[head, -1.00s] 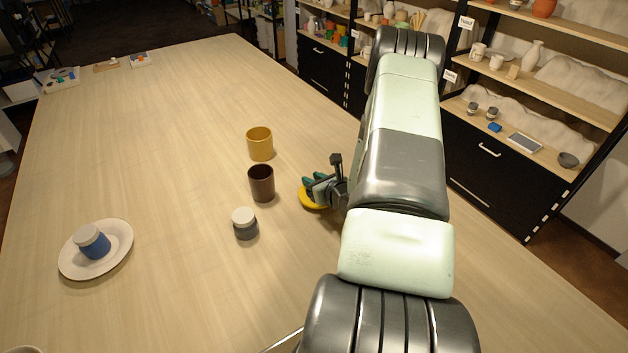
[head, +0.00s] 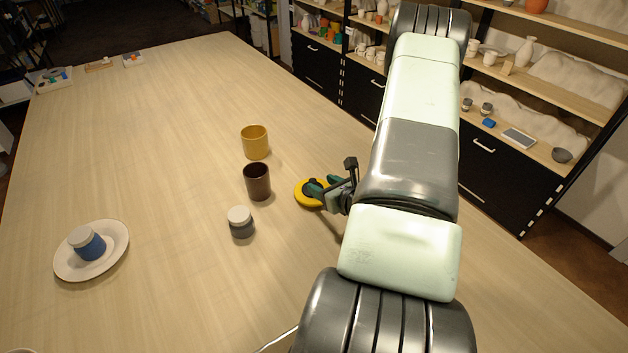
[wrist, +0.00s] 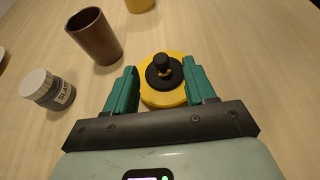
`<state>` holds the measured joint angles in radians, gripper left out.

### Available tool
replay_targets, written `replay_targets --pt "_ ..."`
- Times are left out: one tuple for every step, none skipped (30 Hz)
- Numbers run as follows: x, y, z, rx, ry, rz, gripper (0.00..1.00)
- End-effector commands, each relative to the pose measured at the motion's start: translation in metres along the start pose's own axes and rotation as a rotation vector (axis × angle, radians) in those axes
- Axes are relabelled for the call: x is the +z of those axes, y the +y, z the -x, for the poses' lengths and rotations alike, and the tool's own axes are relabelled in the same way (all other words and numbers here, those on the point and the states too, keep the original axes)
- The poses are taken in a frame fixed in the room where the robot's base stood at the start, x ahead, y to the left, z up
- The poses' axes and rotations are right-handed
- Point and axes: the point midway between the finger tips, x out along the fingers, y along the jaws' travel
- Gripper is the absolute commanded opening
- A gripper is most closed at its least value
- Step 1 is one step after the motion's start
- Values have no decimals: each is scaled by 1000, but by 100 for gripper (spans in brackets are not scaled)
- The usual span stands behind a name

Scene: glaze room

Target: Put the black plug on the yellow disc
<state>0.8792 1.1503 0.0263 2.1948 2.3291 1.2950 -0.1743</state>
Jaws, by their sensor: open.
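The yellow disc (wrist: 171,100) lies flat on the table, and in the head view it (head: 302,199) shows beside the dark brown cup. The black plug (wrist: 163,72), a round base with an upright knob, sits on the yellow disc; in the head view the plug (head: 311,186) is partly hidden by my gripper. My gripper (wrist: 160,82) is open, its green fingers apart on either side of the plug and disc, with clear gaps and touching neither as far as I can see. In the head view my gripper (head: 325,188) is low over the disc's right side.
A dark brown cup (head: 257,182), a yellow cup (head: 255,143) and a grey jar with white lid (head: 241,224) stand left of the disc. A white plate (head: 118,240) holds a blue jar (head: 88,243). The table between plate and cups is clear.

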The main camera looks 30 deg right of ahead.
Motion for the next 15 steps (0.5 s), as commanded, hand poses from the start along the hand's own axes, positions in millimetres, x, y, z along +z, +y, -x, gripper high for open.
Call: replay_targets --pt "0 -1 11 -3 0 -1 55" --pt "0 -1 16 -3 2 -2 55" --pt "0 0 22 -2 1 -1 55" --pt "0 0 26 -1 0 -1 55" --pt "0 -1 30 -2 0 0 55" --pt "0 -1 34 -2 0 0 55" --pt "0 -1 36 -1 0 1 55" --pt "0 0 38 0 0 1 55" --pt "0 0 40 0 0 1 55" --pt "0 0 41 0 0 1 55" --pt "0 0 42 0 -1 1 55" --pt "0 0 42 0 -1 1 55" --pt "0 0 42 0 -1 1 55" --pt "0 0 42 0 -1 1 55" --pt "0 0 42 0 -1 1 55"
